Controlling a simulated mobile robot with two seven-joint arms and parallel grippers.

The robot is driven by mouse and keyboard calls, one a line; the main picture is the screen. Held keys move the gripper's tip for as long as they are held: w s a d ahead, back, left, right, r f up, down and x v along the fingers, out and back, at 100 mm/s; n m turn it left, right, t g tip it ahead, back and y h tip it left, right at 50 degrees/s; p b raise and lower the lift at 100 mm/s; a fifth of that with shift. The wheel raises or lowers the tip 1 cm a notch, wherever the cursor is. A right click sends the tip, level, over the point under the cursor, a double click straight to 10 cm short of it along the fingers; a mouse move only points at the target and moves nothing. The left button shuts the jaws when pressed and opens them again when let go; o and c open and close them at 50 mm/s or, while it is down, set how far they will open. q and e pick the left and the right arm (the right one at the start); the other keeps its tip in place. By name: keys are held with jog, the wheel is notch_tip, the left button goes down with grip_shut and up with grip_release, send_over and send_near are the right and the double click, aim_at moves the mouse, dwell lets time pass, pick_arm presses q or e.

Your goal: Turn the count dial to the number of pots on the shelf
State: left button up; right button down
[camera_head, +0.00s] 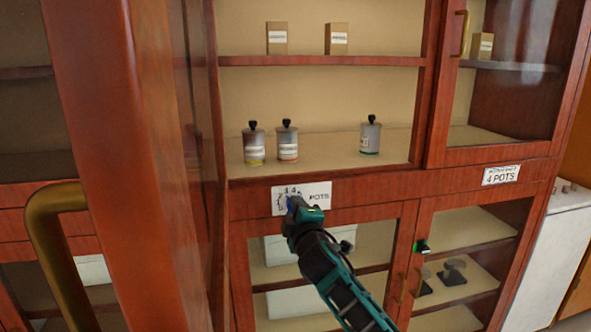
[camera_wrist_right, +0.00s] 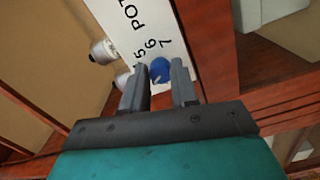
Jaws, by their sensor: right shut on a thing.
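Three grey pots with black knobs stand on the lower open shelf (camera_head: 330,147): a yellow-banded pot (camera_head: 253,145) and a red-banded pot (camera_head: 287,143) at left, a green-banded pot (camera_head: 370,136) farther right. The count dial's white plate (camera_head: 318,187), marked POTS, is on the rail below. My right gripper (camera_head: 293,205) is at the dial, covering part of it. In the right wrist view its fingers (camera_wrist_right: 158,85) are shut on the blue dial knob (camera_wrist_right: 160,70). Numbers 5, 6 and 7 show beside the knob; its pointed-at number cannot be made out. My left gripper is not in view.
Two small boxes (camera_head: 336,39) stand on the upper shelf. A label reading 4 POTS (camera_head: 501,175) is on the rail at right. A brass handle (camera_head: 45,228) and red wooden door (camera_head: 120,140) are close at left. Glass doors lie below and right.

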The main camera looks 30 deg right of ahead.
jog(key=shift+w+a+r+m, duration=0.1)
jog(key=shift+a+r+m, duration=0.15)
jog(key=shift+m, duration=0.3)
jog(key=shift+a+r+m, duration=0.1)
jog(key=shift+r+m, duration=0.2)
jog(key=shift+m, duration=0.25)
jog(key=c, duration=1)
grip_release()
jog(key=shift+a, duration=0.1)
jog(key=shift+o, duration=0.7)
jog(key=shift+d+f, duration=0.2)
